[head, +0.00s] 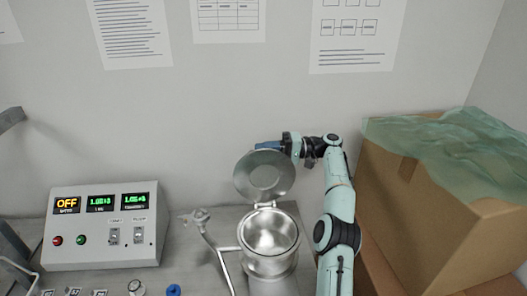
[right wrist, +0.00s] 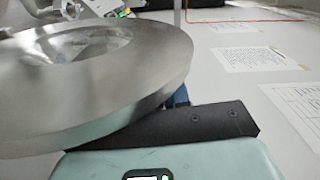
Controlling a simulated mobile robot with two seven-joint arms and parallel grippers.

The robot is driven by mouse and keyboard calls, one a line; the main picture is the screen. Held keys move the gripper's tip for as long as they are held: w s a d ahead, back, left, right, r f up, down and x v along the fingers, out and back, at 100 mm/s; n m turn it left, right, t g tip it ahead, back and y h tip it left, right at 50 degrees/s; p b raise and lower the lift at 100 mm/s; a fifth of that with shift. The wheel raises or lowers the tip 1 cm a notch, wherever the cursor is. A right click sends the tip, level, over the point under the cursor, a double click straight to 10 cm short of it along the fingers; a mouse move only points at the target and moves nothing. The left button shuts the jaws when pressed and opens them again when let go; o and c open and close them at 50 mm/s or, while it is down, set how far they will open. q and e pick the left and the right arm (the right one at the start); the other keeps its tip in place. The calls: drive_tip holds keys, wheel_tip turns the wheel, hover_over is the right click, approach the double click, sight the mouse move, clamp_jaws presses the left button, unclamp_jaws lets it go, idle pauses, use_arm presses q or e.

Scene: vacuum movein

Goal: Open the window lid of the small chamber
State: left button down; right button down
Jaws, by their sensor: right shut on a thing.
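The small chamber (head: 268,240) is a shiny metal cylinder at the bottom middle of the head view. Its round window lid (head: 264,176) stands raised on the hinge at the back of the rim, so the chamber mouth is uncovered. My right gripper (head: 268,146) is at the lid's upper edge, behind it, shut on the lid. In the right wrist view the lid (right wrist: 150,85) fills the left side, close against the dark finger (right wrist: 195,125). The lid partly hides the fingertips. My left gripper is not in view.
A control box (head: 105,225) with lit displays stands at the left. A metal valve arm (head: 210,235) rises left of the chamber. A cardboard box (head: 435,200) with a green sheet (head: 450,135) stands close at the right of my right arm. The wall is behind.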

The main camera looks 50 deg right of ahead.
drive_tip(key=shift+w+f, duration=0.1)
drive_tip(key=shift+f, duration=0.35)
drive_tip(key=c, duration=1.2)
unclamp_jaws()
drive_tip(key=shift+d, duration=0.1)
drive_tip(key=shift+r, duration=0.1)
drive_tip(key=shift+r, duration=0.15)
